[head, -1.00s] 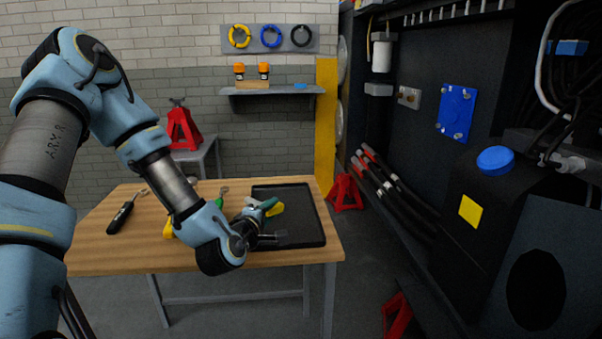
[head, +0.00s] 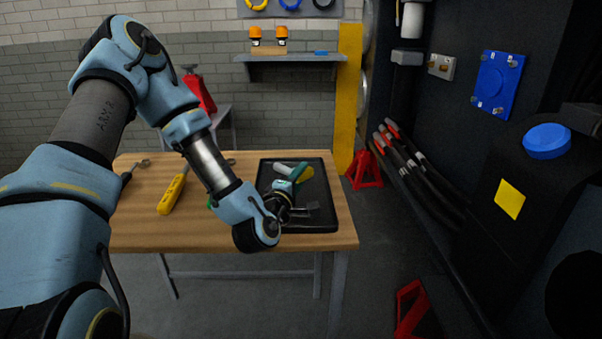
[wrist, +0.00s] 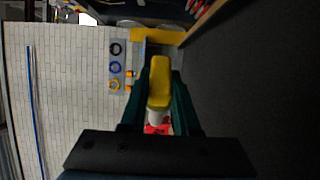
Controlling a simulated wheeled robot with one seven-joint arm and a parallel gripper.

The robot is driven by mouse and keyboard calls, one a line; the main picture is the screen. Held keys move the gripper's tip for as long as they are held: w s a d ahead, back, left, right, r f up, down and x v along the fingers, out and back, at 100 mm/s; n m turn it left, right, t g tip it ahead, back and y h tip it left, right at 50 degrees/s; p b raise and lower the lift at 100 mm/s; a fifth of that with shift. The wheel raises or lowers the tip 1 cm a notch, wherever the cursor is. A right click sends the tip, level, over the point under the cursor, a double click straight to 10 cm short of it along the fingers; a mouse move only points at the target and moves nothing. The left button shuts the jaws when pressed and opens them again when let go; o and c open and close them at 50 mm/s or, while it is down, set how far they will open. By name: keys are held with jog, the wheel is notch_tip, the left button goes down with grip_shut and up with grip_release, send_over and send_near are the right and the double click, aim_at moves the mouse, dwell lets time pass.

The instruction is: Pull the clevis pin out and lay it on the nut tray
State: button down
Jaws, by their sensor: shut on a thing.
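My gripper (head: 299,172) is over the black tray (head: 322,222) on the wooden table. Its teal fingers also show in the wrist view (wrist: 159,88), on either side of a yellow piece (wrist: 159,76) with a pale, rounded end. My gripper is shut on this piece, which shows small beyond the fingers in the head view (head: 306,173). I cannot tell whether it is the clevis pin; no other pin is plain to see. I cannot tell whether gripper or piece touches the tray. My arm hides part of the tray's left side.
A yellow-handled tool (head: 172,195) lies on the table (head: 140,225), left of my forearm. The dark chassis (head: 440,165) rises at the right, with a blue plate (head: 497,83) and a blue cap (head: 547,141). A red stand (head: 364,170) is on the floor between.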

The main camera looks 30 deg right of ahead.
jog(key=shift+f, duration=0.5)
jog(key=c, duration=0.6)
grip_release()
jog(key=shift+o, duration=0.2)
notch_tip(320, 180, up, 10)
jog(key=shift+r, duration=0.1)
